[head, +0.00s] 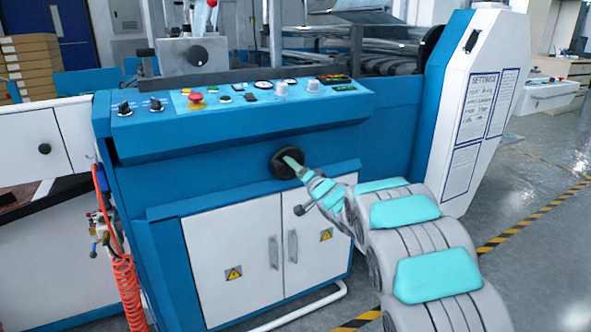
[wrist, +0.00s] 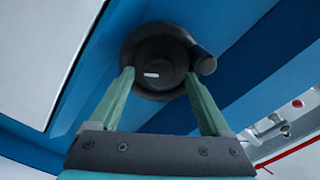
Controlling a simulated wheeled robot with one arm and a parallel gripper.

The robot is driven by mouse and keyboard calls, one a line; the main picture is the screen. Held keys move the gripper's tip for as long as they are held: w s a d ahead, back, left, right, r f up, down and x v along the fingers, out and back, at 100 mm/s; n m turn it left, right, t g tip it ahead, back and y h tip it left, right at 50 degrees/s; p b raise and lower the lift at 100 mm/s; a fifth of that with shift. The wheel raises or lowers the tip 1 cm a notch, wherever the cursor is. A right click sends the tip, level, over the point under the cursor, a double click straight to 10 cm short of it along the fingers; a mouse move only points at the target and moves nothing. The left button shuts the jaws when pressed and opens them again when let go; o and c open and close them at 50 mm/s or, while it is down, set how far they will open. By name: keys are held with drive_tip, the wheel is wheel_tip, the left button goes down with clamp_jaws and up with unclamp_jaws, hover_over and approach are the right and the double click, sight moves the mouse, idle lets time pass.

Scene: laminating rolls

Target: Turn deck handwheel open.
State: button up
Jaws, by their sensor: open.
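The deck handwheel is a round black wheel (head: 286,163) on the blue front of the machine, below the control panel. In the wrist view the handwheel (wrist: 155,60) fills the upper middle, with a light mark on its hub and a round knob (wrist: 205,64) at its right side. My gripper (wrist: 160,80) is open, with one green finger at the left and one at the right of the hub. The fingertips overlap the wheel in the picture; whether they touch it I cannot tell. In the head view my gripper (head: 291,160) reaches the wheel from the lower right and hides part of it.
A control panel (head: 240,92) with a red button (head: 195,97) and knobs lies above the wheel. White cabinet doors (head: 236,259) with handles are below. A white side housing (head: 487,100) stands right. An orange coiled hose (head: 128,290) hangs left. The floor at right is clear.

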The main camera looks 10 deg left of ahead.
drive_tip(key=shift+w+a, duration=0.15)
drive_tip(key=shift+c, duration=0.3)
clamp_jaws()
idle(0.3)
